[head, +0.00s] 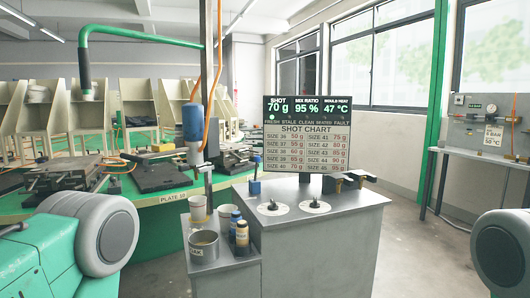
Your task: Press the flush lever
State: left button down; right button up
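A grey console (320,240) stands in the middle. Its top carries a small blue-topped part (255,187) at the left, two black knobs on white dials, the left knob (272,206) and the right knob (315,203), and black handle-like parts (358,177) at the back right. No legible label shows which of these is the flush lever. A blue dispensing head (194,122) hangs on a post at the console's left. Neither gripper is in view; only grey and teal parts of my arms show at the lower left and lower right.
A display board (307,135) rises behind the console; its green lamp sits above FRESH. A low side shelf (225,262) holds a metal pot (204,246), cups and bottles. A green carousel table (150,210) with moulds lies left. The floor to the right is clear.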

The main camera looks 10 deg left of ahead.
aim_at(257, 159)
jog(key=i+j+z, duration=0.1)
jog(key=i+j, duration=0.15)
jog(key=i, duration=0.3)
jog(key=i+j+z, duration=0.15)
jog(key=i+j, duration=0.15)
jog(key=i, duration=0.2)
